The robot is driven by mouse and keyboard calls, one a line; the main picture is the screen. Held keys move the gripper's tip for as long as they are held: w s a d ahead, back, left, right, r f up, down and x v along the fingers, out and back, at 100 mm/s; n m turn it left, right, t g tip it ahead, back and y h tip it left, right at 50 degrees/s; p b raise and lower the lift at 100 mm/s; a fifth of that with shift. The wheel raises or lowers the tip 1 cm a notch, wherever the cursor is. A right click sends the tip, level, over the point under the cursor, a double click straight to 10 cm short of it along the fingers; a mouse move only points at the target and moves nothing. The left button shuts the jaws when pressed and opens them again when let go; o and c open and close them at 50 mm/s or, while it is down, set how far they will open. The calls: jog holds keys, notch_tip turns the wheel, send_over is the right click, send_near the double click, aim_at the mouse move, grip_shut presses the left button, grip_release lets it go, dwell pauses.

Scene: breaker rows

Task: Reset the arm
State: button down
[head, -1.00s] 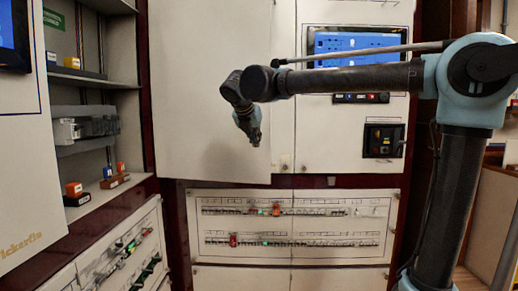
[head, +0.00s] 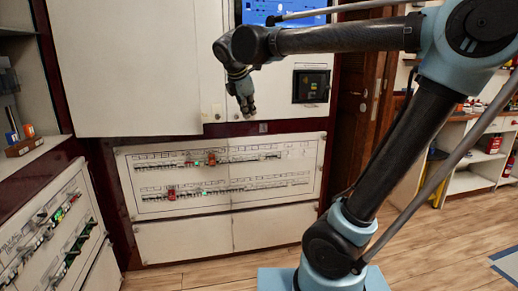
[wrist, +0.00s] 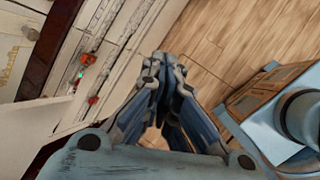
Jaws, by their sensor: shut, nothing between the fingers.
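My gripper (head: 246,106) hangs pointing down at the end of my bent arm, in front of the cabinet. It is clear of the breaker panel (head: 290,196) below it in the head view. In the wrist view my gripper (wrist: 160,66) has its fingers together, with nothing between them, above the wooden floor (wrist: 215,45). The breaker panel (wrist: 112,50) shows at the left of the wrist view.
The panel has two rows of breakers with red, orange and green parts. A blue screen (head: 285,10) and a black switch unit (head: 311,87) are on the cabinet (head: 120,70). A second panel (head: 45,235) stands at the left. Floor is free at the lower right.

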jog(key=s+d+f+m+g, duration=0.1)
jog(key=s+d+f+m, duration=0.3)
jog(key=d+f+m, duration=0.3)
jog(key=s+d+f+m+g, duration=0.1)
jog(key=s+d+f+m, duration=0.25)
jog(key=d+f, duration=0.4)
jog(key=s+d+f+m+g+y, duration=0.1)
jog(key=s+d+f+m, duration=0.3)
jog(key=s+f+m, duration=0.2)
jog(key=s+d+f+m+y, duration=0.1)
jog(key=s+d+f+m, duration=0.3)
jog(key=f, duration=0.5)
jog(key=s+m, duration=0.2)
jog(key=m, duration=0.1)
jog(key=shift+s+d+g, duration=0.15)
jog(key=shift+d+g, duration=0.25)
jog(key=shift+s+f+m, duration=0.1)
jog(key=shift+m, duration=0.15)
